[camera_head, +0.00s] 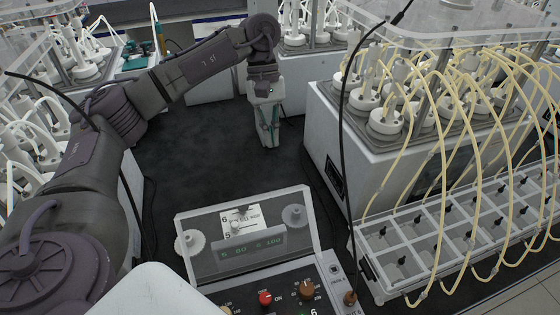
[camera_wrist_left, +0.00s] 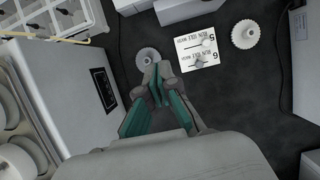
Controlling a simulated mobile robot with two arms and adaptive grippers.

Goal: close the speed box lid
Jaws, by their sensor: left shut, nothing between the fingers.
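The speed box (camera_head: 285,290) stands at the bottom centre of the head view, with a red knob, brown knobs and a green display on its panel. Its clear lid (camera_head: 208,262) is raised, tilted up at the panel's far edge. A white label card (camera_head: 241,221) and two white toothed discs show at the lid. The card (camera_wrist_left: 197,48) and discs also show in the left wrist view. My left gripper (camera_head: 270,143) is shut and empty, pointing down beyond the lid and apart from it. Its fingertips (camera_wrist_left: 158,72) overlap one disc in the wrist view. My right gripper is not in view.
A white reactor unit (camera_head: 335,155) with bottles and yellow tubes stands at the right. A compartment tray (camera_head: 375,250) sits below it, close to the speed box. More bottles (camera_head: 45,150) stand at the left. The dark surface (camera_head: 215,165) around my left gripper is clear.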

